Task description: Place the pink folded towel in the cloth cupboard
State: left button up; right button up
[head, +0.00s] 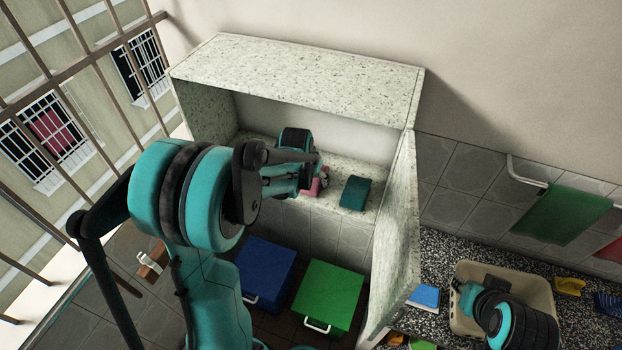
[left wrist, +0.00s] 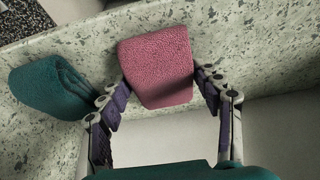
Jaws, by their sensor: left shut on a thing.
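The pink folded towel (left wrist: 157,68) is between the two fingers of my left gripper (left wrist: 160,92) in the left wrist view. The gripper is shut on it. In the head view the towel (head: 311,187) is mostly hidden behind my left gripper (head: 320,180), over the speckled shelf of the open cloth cupboard (head: 300,78). I cannot tell whether the towel touches the shelf. A dark green folded towel (head: 355,192) lies on that shelf just right of it, also in the left wrist view (left wrist: 58,100). My right gripper is low at the right; its fingers are unclear.
The cupboard door (head: 398,245) stands open on the right side. A blue box (head: 262,270) and a green box (head: 327,295) stand below the shelf. A beige basin (head: 535,280) sits on the right counter beside my right arm. A barred window is at the left.

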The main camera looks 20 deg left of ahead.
pick_arm(q)
jog(key=shift+s+f, duration=0.1)
jog(key=shift+f, duration=0.1)
jog(key=o, duration=1.1)
jog(key=shift+r, duration=0.15)
jog(key=shift+r, duration=0.25)
jog(key=p+v, duration=0.2)
jog(key=v, duration=1)
jog(key=s+d+t, duration=0.1)
jog(key=s+d, duration=0.2)
jog(key=s, duration=0.2)
jog(key=s+d+r, duration=0.1)
jog(key=s+d, duration=0.2)
jog(key=s, duration=0.3)
jog(key=s+d+t, duration=0.1)
jog(key=s+d, duration=0.2)
jog(key=s, duration=0.2)
jog(key=shift+s+r+m+t, duration=0.2)
jog(key=shift+m+t, duration=0.1)
